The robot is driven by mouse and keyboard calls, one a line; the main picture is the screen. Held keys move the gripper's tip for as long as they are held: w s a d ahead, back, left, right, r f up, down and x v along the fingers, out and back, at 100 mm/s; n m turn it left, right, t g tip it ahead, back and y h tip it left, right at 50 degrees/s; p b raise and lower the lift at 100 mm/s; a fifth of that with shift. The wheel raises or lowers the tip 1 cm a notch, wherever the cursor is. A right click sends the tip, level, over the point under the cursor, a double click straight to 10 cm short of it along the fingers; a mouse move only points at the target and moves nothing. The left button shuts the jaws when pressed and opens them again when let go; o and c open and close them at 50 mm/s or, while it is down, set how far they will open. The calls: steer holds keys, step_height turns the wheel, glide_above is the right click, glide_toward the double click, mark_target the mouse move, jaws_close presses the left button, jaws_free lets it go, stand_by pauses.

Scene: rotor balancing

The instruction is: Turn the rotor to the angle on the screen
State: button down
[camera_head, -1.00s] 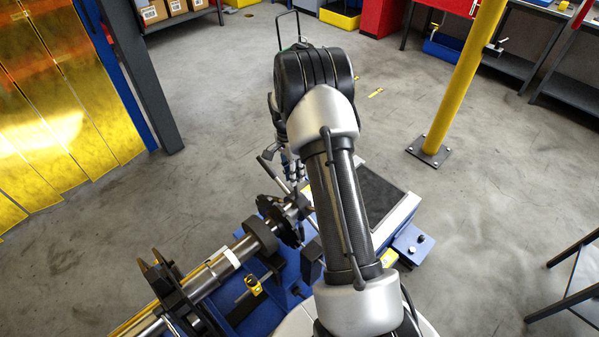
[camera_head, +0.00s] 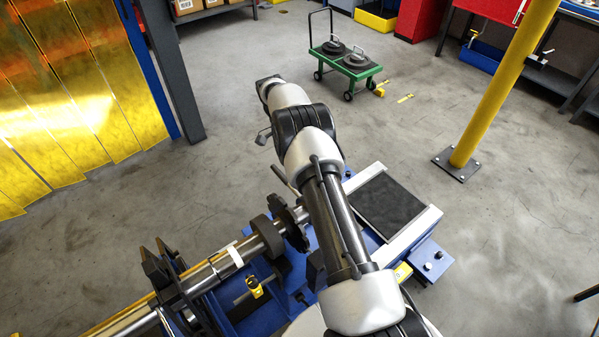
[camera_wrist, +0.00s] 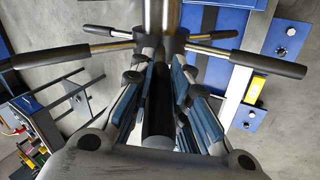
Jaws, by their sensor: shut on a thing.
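The rotor (camera_head: 227,262), a steel shaft with dark discs, lies across the blue balancing machine at the lower left of the head view. In the wrist view, a metal hub (camera_wrist: 172,42) carries several spokes with black grips. One black grip (camera_wrist: 158,115) points toward the camera between the blue-padded fingers of my gripper (camera_wrist: 166,72). The fingers are shut on this grip. In the head view my arm hides the fingers and most of the hub; one spoke (camera_head: 284,179) shows left of the arm. No angle screen can be made out.
A green cart (camera_head: 345,58) with dark discs stands at the back. A yellow post (camera_head: 505,85) rises at the right. A black-topped platform (camera_head: 432,222) lies right of my arm. Yellow curtain strips (camera_head: 75,90) hang at the left. Open floor lies between.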

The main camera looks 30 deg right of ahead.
steer(key=shift+w+a+f+b, duration=0.1)
steer(key=shift+w+f+b, duration=0.1)
steer(key=shift+w+b, duration=0.25)
stand_by(0.4)
